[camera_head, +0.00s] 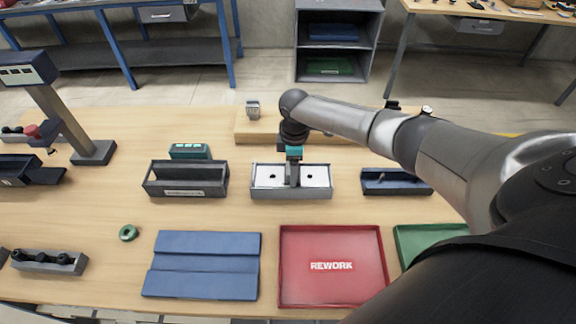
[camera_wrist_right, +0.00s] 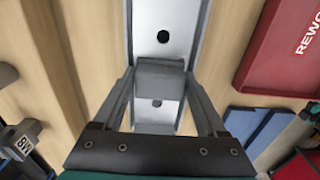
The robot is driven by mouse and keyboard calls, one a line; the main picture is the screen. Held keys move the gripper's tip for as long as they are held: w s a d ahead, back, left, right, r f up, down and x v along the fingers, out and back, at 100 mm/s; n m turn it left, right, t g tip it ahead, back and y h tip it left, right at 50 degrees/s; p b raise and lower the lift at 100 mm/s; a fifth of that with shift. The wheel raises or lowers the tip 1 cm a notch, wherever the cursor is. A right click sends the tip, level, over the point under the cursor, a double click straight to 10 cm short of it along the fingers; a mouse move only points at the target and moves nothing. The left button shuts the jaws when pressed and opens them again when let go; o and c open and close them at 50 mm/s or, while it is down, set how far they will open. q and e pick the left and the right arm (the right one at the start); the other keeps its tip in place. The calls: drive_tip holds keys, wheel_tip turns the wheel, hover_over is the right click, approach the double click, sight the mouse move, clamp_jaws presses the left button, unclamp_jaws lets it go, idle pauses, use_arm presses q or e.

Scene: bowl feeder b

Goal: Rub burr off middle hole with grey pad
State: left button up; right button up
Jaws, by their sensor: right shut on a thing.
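A pale metal plate (camera_head: 318,171) lies in a grey fixture (camera_head: 291,194) at the middle of the bench. A dark hole shows on either side of my right gripper (camera_head: 292,181). My right gripper is shut on a grey pad (camera_wrist_right: 159,76) and points down over the plate's middle. In the right wrist view the plate (camera_wrist_right: 165,14) runs beneath the pad, with one hole above it and one below. The middle hole is hidden by the pad and fingers. I cannot tell whether the pad touches the plate.
A dark bin (camera_head: 186,192) stands left of the fixture and a dark blue tray (camera_head: 396,188) right of it. A red REWORK tray (camera_head: 330,291) and a blue mat (camera_head: 203,265) lie in front. A wooden ledge (camera_head: 330,130) is behind. A green ring (camera_head: 128,232) lies at left.

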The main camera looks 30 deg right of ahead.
drive_tip(key=shift+s+d, duration=0.25)
drive_tip(key=shift+d, duration=0.2)
drive_tip(key=shift+a, duration=0.1)
drive_tip(key=shift+w+a, duration=0.3)
drive_tip(key=shift+a, duration=0.3)
drive_tip(key=shift+w+a, duration=0.3)
drive_tip(key=shift+a, duration=0.3)
drive_tip(key=shift+w+a, duration=0.1)
drive_tip(key=shift+w, duration=0.1)
drive_tip(key=shift+s+d+p, duration=0.2)
drive_tip(key=shift+s+d, duration=0.2)
drive_tip(key=shift+d, duration=0.2)
drive_tip(key=shift+s+d+p, duration=0.2)
drive_tip(key=shift+s+d, duration=0.15)
drive_tip(key=shift+d, duration=0.25)
drive_tip(key=shift+s+d, duration=0.1)
drive_tip(key=shift+d, duration=0.1)
